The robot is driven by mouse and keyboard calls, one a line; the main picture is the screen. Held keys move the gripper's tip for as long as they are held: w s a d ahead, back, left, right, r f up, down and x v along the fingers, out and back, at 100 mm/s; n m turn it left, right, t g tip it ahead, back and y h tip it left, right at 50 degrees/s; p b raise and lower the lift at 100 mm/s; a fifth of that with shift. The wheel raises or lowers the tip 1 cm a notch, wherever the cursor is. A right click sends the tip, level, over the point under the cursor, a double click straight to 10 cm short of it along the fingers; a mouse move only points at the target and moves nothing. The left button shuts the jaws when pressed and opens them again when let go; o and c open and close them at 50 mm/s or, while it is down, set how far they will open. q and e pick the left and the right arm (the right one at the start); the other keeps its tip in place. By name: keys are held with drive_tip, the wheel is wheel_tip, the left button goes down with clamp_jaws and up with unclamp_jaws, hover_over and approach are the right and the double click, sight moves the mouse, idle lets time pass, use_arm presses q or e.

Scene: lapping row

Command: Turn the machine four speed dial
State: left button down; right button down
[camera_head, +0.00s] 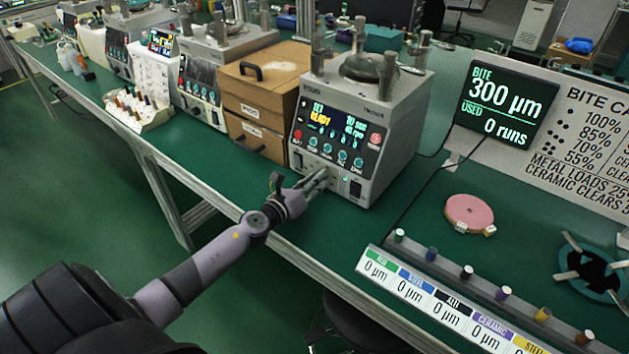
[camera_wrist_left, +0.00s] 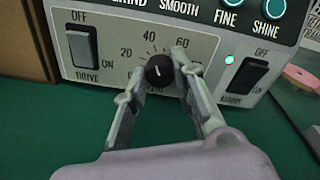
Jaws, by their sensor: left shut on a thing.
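The lapping machine (camera_head: 345,125) with a lit display stands on the green bench in the head view. Its black speed dial (camera_wrist_left: 159,70) sits on a lower panel in the left wrist view, among scale marks with 20, 40 and 60 readable. My left gripper (camera_head: 322,181) reaches the machine's lower front. In the left wrist view the fingers of my left gripper (camera_wrist_left: 143,66) lie on either side of the dial, shut on it. The dial is hidden by the fingers in the head view. My right gripper is not in view.
A DRIVE switch (camera_wrist_left: 82,48) is left of the dial and another rocker switch (camera_wrist_left: 248,75) right of it, both close to the fingers. A wooden drawer box (camera_head: 262,90) stands left of the machine. A pink disc (camera_head: 470,213) lies to the right on the bench.

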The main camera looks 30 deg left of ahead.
use_arm(q)
drive_tip(key=c, duration=1.3)
unclamp_jaws()
drive_tip(key=shift+s, duration=0.4)
drive_tip(key=s, duration=0.7)
drive_tip(key=s+r, duration=0.1)
drive_tip(key=s, duration=0.3)
drive_tip(key=shift+s+a, duration=0.1)
drive_tip(key=shift+a, duration=0.25)
drive_tip(key=shift+f, duration=0.1)
